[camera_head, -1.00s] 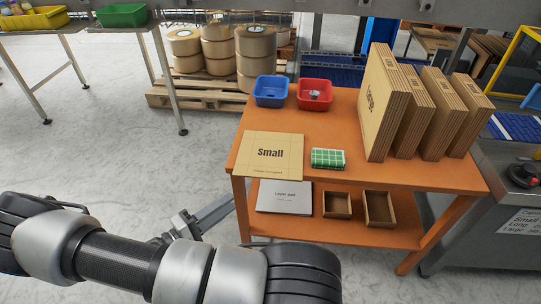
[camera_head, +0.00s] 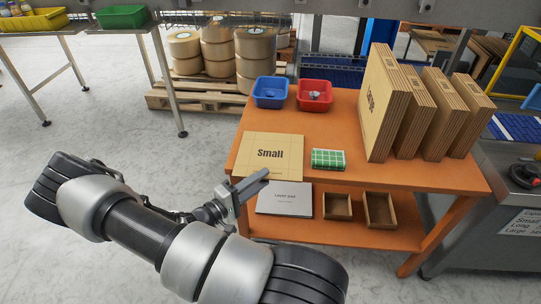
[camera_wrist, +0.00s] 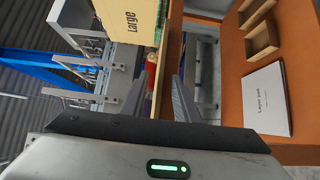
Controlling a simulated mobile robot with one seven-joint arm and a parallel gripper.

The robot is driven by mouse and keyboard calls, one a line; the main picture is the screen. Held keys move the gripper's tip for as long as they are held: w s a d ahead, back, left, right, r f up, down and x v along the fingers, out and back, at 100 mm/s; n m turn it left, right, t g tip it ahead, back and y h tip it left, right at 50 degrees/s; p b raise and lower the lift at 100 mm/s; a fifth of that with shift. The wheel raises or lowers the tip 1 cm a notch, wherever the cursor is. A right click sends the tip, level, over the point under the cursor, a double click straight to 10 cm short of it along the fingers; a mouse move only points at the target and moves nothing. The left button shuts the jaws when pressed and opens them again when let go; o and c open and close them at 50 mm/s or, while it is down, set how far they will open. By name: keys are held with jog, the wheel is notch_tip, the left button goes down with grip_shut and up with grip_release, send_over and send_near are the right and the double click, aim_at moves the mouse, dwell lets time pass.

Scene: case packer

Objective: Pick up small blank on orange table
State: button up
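The small blank (camera_head: 270,150) is a flat tan cardboard sheet marked "Small". It lies at the front left corner of the orange table (camera_head: 330,178). My gripper (camera_head: 262,174) is at the blank's front left edge, one finger showing in front of its corner in the head view. In the wrist view my gripper (camera_wrist: 158,95) is open. Its fingers stand apart on either side of a thin tan edge, seemingly the blank (camera_wrist: 170,60) seen edge-on. I cannot tell whether either finger touches it.
A green-and-white checked block (camera_head: 328,159) lies right of the blank. Blue (camera_head: 270,91) and red (camera_head: 315,95) bins stand behind. Upright "Large" blanks (camera_head: 378,105) stand at the right. The lower shelf holds a layer pad (camera_head: 284,199) and two small open boxes (camera_head: 337,206).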

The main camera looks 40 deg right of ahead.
grip_shut()
